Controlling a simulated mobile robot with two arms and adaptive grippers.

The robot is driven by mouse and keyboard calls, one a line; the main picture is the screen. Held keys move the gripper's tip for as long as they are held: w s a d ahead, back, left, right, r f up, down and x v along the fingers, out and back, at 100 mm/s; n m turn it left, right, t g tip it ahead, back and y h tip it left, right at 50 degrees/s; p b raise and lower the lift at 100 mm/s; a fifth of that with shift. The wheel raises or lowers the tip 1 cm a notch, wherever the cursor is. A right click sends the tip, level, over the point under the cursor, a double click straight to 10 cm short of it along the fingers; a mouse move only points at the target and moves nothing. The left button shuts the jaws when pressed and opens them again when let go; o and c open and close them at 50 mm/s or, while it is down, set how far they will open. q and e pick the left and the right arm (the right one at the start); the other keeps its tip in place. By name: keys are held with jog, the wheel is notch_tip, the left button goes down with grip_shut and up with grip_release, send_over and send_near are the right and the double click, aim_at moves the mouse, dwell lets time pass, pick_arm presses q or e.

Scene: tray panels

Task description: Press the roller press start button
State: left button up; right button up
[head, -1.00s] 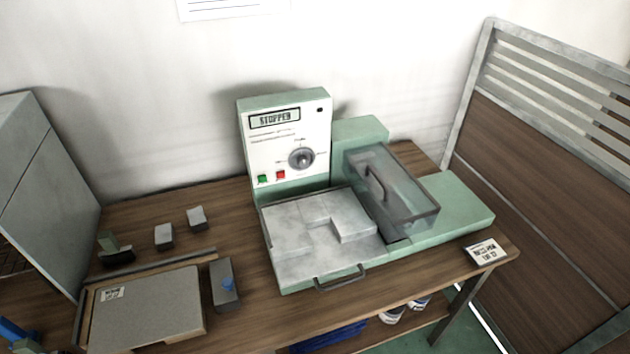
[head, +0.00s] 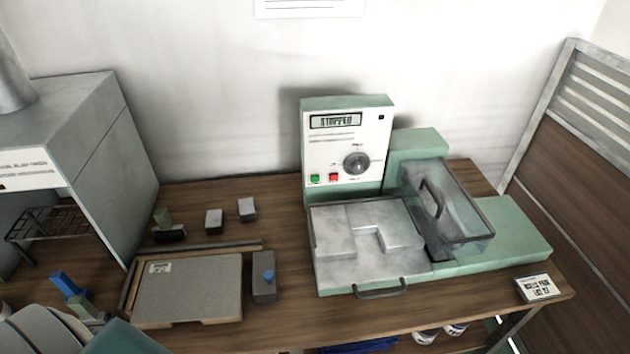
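The roller press (head: 490,225) is a pale green machine on the wooden table, right of centre. Its upright control panel (head: 345,140) has a display (head: 336,121) reading STOPPED. A green button (head: 315,179) sits at the panel's lower left, with a red button (head: 334,177) just right of it. A round dial (head: 356,164) is further right. A clear cover (head: 445,200) with a handle stands over the roller part. A metal tray (head: 330,236) with a front handle lies before the panel.
A grey board (head: 190,287) lies on the table left of the press, beside a dark block with a blue knob (head: 268,277). Small blocks (head: 247,208) stand behind it. A grey cabinet (head: 100,140) is at left. A label card (head: 537,287) is at the right front.

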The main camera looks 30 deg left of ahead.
pick_arm(q)
grip_shut()
dwell(1.0)
